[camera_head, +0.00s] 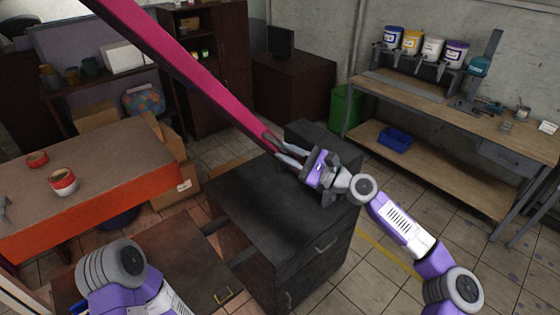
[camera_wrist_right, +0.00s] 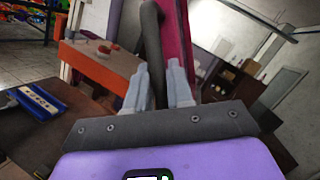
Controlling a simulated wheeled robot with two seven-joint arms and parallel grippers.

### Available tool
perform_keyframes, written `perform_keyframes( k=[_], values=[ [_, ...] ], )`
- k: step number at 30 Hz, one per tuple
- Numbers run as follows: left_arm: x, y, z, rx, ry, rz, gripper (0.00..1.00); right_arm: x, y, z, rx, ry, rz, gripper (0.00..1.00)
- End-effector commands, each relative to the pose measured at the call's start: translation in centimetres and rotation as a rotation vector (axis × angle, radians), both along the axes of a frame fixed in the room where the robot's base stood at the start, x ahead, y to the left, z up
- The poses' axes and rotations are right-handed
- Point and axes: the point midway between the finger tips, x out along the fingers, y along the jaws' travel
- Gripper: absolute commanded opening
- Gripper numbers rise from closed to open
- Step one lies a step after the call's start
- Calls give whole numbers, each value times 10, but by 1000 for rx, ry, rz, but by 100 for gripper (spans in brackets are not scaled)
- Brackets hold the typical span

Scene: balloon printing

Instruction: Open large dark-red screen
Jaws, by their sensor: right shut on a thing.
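The large dark-red screen (camera_head: 185,72) shows in the head view as a long pink-red panel, seen nearly edge-on. It is tilted, running from the top left down to my right gripper (camera_head: 273,146). In the right wrist view the screen (camera_wrist_right: 178,35) rises behind the fingers. There, a thick dark grey bar (camera_wrist_right: 152,45) stands between the fingers of my right gripper (camera_wrist_right: 157,82), which is shut on it at the screen's near end. The bar's join to the screen is not clear. My left arm is at the lower left of the head view; its gripper is out of view.
A black cabinet (camera_head: 270,210) stands below my right gripper. A workbench (camera_head: 450,112) with paint buckets (camera_head: 411,42) stands at the right.

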Motion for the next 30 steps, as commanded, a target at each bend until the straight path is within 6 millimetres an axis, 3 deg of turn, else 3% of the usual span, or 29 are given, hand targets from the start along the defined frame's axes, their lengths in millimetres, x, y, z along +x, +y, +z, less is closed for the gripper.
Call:
perform_keyframes(
  k=[11, 12, 15, 30],
  values=[
    [0, 0, 0, 0, 0, 0, 0, 0, 0, -1, 0, 3, 3, 0],
    [0, 0, 0, 0, 0, 0, 0, 0, 0, -1, 0, 3, 3, 26],
    [0, 0, 0, 0, 0, 0, 0, 0, 0, 0, 0, 3, 2, 41],
    [0, 0, -1, 0, 0, 0, 0, -1, -2, -1, -1, 3, 2, 42]
  ],
)
